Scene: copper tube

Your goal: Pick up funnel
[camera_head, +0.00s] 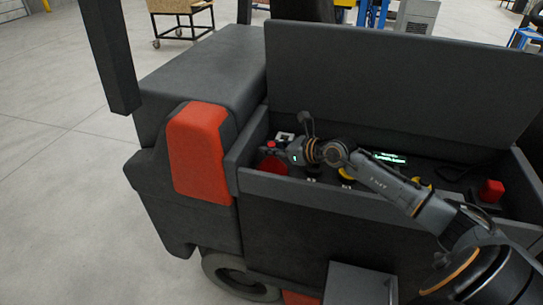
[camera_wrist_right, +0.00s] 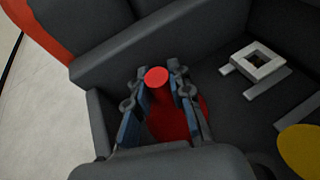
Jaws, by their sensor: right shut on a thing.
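The red funnel (camera_head: 271,166) is in the left end of the dark open compartment of the vehicle. In the right wrist view the funnel (camera_wrist_right: 158,78) points its narrow round end up between my fingers, with its wider red part below, partly hidden by them. My right gripper (camera_head: 275,149) reaches down into the compartment. In its wrist view the gripper (camera_wrist_right: 158,74) has one finger on each side of the funnel's narrow part and is shut on it. Whether the funnel is clear of the compartment floor, I cannot tell. My left gripper is not in view.
The compartment's front wall (camera_head: 330,194) and tall raised back panel (camera_head: 400,85) enclose the space. A light grey square bracket (camera_wrist_right: 258,62) and a yellow round thing (camera_wrist_right: 302,150) lie beside the funnel. A red block (camera_head: 491,190) is at the far right.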

